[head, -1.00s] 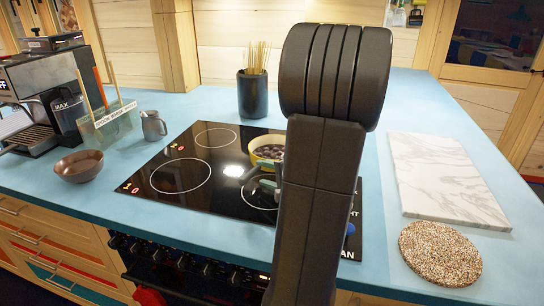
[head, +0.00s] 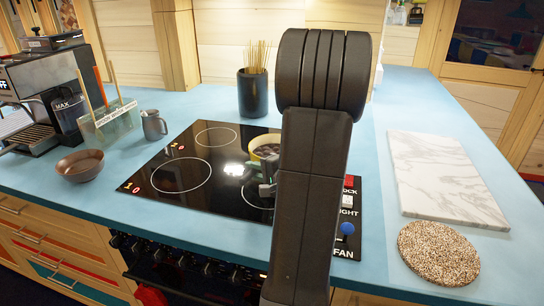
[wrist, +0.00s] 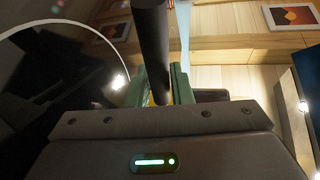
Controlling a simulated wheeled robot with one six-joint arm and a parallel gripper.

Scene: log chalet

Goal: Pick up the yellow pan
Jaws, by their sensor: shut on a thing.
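The yellow pan (head: 254,155) is at the right rear of the black cooktop, with dark contents inside. My arm hides its right side. I cannot tell whether its base touches the glass. My gripper (head: 267,188) is at the near side of the pan, partly hidden by my arm. In the wrist view, the green fingers of my gripper (wrist: 160,85) are shut on a dark bar that looks like the pan's handle (wrist: 153,50). A little yellow shows between the fingers.
The black cooktop (head: 182,178) lies in the blue counter. A dark pot of sticks (head: 252,93) stands behind it. A brown bowl (head: 80,165), grey jug (head: 154,125) and coffee machine (head: 45,85) are left. A marble board (head: 445,175) and speckled round mat (head: 438,253) are right.

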